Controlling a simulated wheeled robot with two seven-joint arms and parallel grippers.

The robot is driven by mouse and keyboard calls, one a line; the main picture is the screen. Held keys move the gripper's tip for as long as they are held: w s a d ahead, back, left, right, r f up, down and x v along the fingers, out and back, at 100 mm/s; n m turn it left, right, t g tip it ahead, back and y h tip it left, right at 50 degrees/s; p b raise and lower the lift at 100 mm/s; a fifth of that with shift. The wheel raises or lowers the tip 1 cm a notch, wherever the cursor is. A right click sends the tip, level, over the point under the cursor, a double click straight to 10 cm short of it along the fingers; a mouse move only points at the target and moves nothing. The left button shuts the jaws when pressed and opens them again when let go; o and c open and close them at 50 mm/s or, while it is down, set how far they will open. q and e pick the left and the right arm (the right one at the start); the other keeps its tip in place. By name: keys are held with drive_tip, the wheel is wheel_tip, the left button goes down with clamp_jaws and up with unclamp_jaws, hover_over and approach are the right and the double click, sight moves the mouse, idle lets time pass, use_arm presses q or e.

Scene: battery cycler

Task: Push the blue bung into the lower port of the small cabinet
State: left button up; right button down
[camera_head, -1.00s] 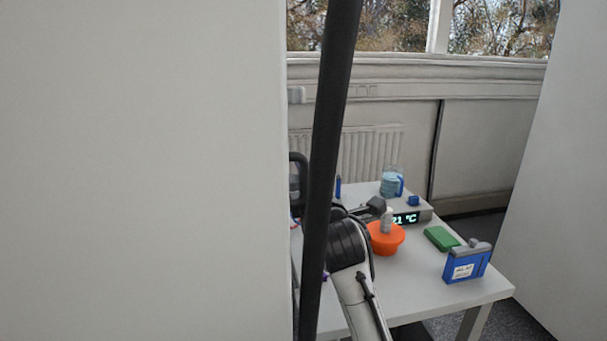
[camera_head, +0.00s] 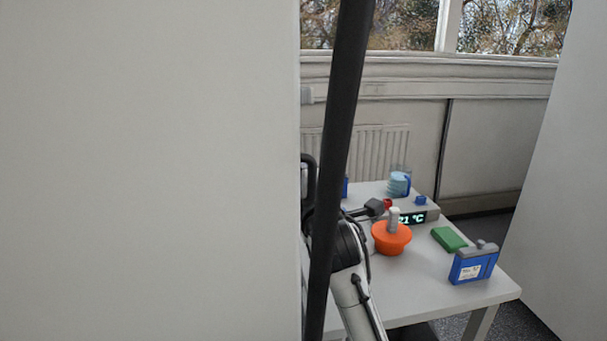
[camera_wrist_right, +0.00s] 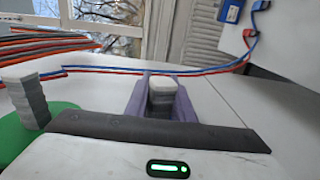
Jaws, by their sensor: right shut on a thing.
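In the right wrist view, the purple fingers of my right gripper (camera_wrist_right: 160,100) are closed around a block with a pale top and grey ribbed sides (camera_wrist_right: 161,92). Any blue part of that block is hidden, so I cannot tell whether it is the bung. In the head view my right gripper is hidden behind the dark pole. My left gripper is not in view.
A white panel (camera_head: 150,170) fills the left. Red and blue cables (camera_wrist_right: 205,70) run behind my right gripper.

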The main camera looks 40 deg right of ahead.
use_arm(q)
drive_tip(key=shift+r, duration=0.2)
use_arm(e)
drive_tip(key=shift+w+a+r, duration=0.1)
drive_tip(key=shift+w+a, duration=0.15)
drive_tip(key=shift+a, duration=0.25)
drive_tip(key=c, duration=1.4)
unclamp_jaws()
drive_tip(key=shift+c, duration=0.2)
drive_tip(key=shift+o, duration=0.4)
drive_tip(key=o, duration=1.3)
drive_tip(key=shift+o, duration=0.2)
drive_tip(key=shift+a, duration=0.1)
